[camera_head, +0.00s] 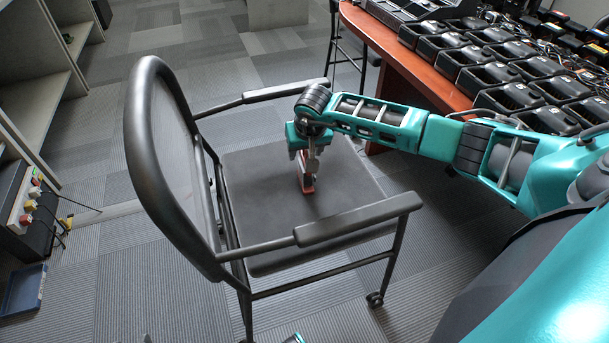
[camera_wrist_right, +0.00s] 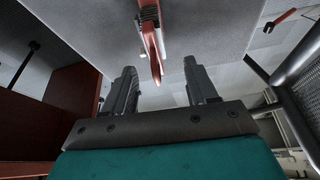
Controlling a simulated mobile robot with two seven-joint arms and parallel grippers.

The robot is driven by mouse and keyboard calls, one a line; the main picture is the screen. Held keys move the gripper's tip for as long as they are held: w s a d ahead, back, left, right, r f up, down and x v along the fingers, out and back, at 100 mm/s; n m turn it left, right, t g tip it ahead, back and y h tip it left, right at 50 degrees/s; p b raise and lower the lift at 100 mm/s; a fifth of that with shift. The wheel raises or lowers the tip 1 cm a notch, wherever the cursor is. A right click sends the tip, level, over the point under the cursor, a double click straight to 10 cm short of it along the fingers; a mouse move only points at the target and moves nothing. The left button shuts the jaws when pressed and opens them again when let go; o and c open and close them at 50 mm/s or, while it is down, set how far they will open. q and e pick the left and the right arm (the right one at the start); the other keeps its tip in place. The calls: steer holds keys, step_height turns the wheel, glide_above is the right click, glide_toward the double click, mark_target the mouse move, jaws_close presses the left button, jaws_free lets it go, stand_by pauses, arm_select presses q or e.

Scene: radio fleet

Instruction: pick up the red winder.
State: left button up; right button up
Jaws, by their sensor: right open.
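The red winder (camera_head: 308,187) is on the seat of the black chair, partly hidden by my right gripper (camera_head: 309,168). My right gripper reaches down over the seat with its fingers at the winder. In the right wrist view, a red, narrow, looped thing that looks like the winder (camera_wrist_right: 151,35) reaches toward the gap between the two spread fingers of my right gripper (camera_wrist_right: 160,88). The fingers look apart from it on both sides. My left gripper does not show.
The chair's armrests (camera_head: 345,220) flank the seat (camera_head: 270,190), and its curved backrest (camera_head: 140,130) stands at the left. A wooden table (camera_head: 420,75) with many black radio chargers (camera_head: 510,97) is at the right. Shelves (camera_head: 35,95) stand at the left.

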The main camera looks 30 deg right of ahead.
mark_target(305, 159)
steer(key=b+x, duration=0.1)
steer(key=x, duration=0.4)
steer(key=b+x, duration=0.1)
steer(key=x, duration=0.1)
steer(key=shift+d+f+b, duration=0.3)
steer(key=shift+b, duration=0.05)
steer(key=c, duration=1)
steer(key=shift+r, duration=0.1)
jaws_close()
steer(key=shift+r, duration=0.1)
